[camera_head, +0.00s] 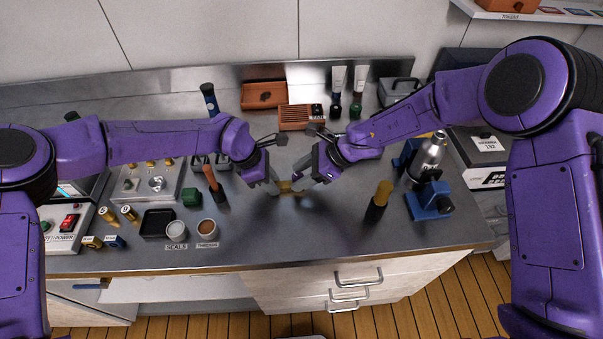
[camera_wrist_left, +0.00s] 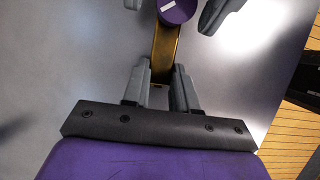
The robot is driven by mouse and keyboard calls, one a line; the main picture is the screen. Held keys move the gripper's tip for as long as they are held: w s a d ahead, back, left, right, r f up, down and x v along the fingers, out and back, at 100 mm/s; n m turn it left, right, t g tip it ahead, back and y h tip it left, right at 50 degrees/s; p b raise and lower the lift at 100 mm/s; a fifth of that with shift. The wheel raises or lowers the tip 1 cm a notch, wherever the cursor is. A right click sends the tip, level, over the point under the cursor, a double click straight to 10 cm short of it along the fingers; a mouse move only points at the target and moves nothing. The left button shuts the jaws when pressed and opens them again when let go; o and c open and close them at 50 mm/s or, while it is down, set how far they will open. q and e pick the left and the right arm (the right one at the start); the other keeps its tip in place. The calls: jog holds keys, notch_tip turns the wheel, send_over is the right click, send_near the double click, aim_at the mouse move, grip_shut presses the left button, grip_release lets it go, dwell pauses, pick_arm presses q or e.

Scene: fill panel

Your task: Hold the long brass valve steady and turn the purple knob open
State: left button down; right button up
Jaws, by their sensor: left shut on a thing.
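The long brass valve (camera_head: 287,187) sits low on the metal worktop between my two grippers. In the left wrist view its brass body (camera_wrist_left: 164,50) runs away from me and ends at a round purple knob (camera_wrist_left: 177,10) with a white mark. My left gripper (camera_wrist_left: 162,75) is shut on the brass body, one grey finger on each side; it also shows in the head view (camera_head: 274,187). My right gripper (camera_head: 306,180) is at the knob end. In the left wrist view its fingers stand apart on either side of the knob, with gaps showing. The knob is not clearly visible in the head view.
An orange-handled tool (camera_head: 212,185) and a green block (camera_head: 191,197) stand left of my left gripper. A yellow-topped black tool (camera_head: 378,201) and a blue stand (camera_head: 430,204) are at the right. The worktop in front of the valve is clear.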

jog(key=c, duration=0.8)
jog(key=shift+n, duration=0.3)
jog(key=n+g, duration=0.2)
jog(key=n, duration=0.1)
jog(key=n+g, duration=0.1)
jog(key=shift+w+g, duration=0.3)
jog(key=shift+g, duration=0.1)
jog(key=n+g+h, duration=0.1)
jog(key=n, duration=0.1)
jog(key=n+g+h, duration=0.1)
jog(key=n+g, duration=0.1)
jog(key=n, duration=0.1)
jog(key=shift+w+a+n+h, duration=0.2)
jog(key=shift+n+h, duration=0.1)
jog(key=shift+g, duration=0.3)
jog(key=o, duration=1.1)
jog(key=shift+c, duration=0.2)
